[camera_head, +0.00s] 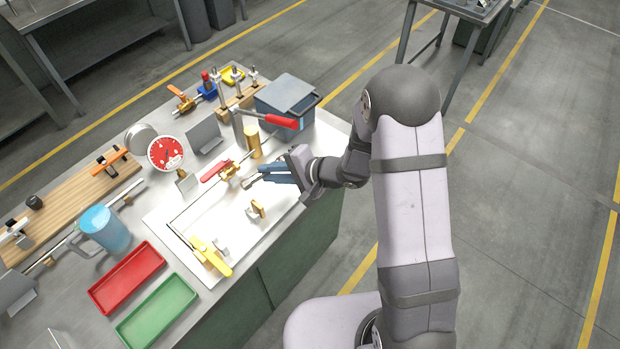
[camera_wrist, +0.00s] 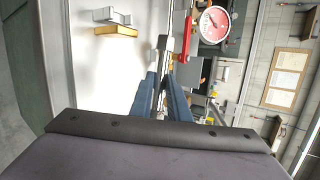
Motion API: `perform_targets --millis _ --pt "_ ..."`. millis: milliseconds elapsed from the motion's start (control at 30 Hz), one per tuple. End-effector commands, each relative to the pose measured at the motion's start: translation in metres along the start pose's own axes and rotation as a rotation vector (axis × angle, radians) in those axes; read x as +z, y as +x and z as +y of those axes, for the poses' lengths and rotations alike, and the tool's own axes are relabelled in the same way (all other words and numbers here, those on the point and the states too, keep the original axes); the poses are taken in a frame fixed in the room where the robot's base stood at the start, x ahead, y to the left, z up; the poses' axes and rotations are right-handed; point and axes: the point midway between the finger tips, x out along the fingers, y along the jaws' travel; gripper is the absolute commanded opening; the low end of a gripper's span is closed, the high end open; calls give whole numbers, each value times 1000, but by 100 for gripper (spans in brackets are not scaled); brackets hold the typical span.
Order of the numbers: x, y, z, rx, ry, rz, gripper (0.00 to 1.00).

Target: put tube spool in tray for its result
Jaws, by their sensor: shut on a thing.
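My gripper (camera_head: 263,174) is shut on a small silver tube piece, which appears to be the tube spool (camera_head: 249,183), above the white work surface. In the wrist view my blue fingers (camera_wrist: 164,82) close around a narrow metal part; their tips hide much of it. A red tray (camera_head: 96,294) and a green tray (camera_head: 125,329) lie side by side at the bench's front left, well left of my gripper. Both look empty. A round red gauge (camera_head: 166,153) stands behind and left of my gripper; it also shows in the wrist view (camera_wrist: 214,24).
A red-handled valve (camera_head: 215,171) and a brass cylinder (camera_head: 253,141) stand close behind my gripper. A red-handled clamp (camera_head: 281,121) rises behind them. Brass pieces (camera_head: 257,209) and a yellow-handled part (camera_head: 212,257) lie on the white surface. A blue jug (camera_head: 106,230) stands behind the trays.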

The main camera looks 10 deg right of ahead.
Motion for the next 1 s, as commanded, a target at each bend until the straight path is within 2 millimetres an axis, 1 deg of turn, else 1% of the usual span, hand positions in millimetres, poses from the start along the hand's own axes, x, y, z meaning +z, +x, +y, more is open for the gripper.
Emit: perform_targets --millis 33,167,200,300,400,567,667,700,767,800,867,900,1000 --pt "16 15 -14 4 -13 -13 0" --pt "51 46 -39 20 -22 -21 0" --pt "63 55 -46 25 -26 -24 0" --pt "91 74 -60 37 -31 -29 0" --pt "120 90 -70 48 -38 -37 0" --pt "165 118 -70 70 -61 -66 0" --pt "199 134 -65 85 -84 -94 0" --pt "215 140 -62 92 -93 -105 0" --pt "239 149 -59 101 -107 -123 0" --pt "255 154 -55 108 -116 -135 0" --pt "278 160 -50 116 -131 -152 0" --pt "293 164 -47 121 -139 -162 0" --pt "326 169 -37 134 -158 -185 0"
